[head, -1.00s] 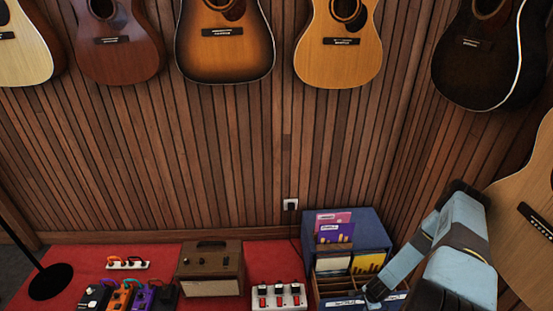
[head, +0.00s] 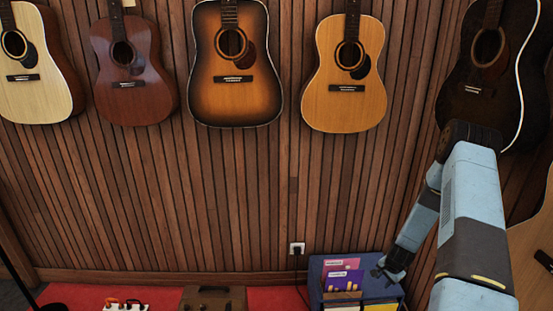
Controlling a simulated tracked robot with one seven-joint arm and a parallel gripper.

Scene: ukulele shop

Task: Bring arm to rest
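My arm (head: 470,215) comes up from the lower right of the head view. It bends at a dark elbow joint, and the forearm slopes down to the left. My gripper (head: 385,272) is at the forearm's lower end, small and dark, over the right side of the blue box. I see nothing held in it, but its fingers are too small to tell open from shut.
A blue box (head: 376,263) with pink and purple booklets (head: 343,277) stands at the wall's foot. Several guitars, including a sunburst one (head: 233,105), hang on the slatted wall. A black guitar (head: 478,105) hangs close behind my elbow. A brown amplifier (head: 213,298) stands on the red floor covering.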

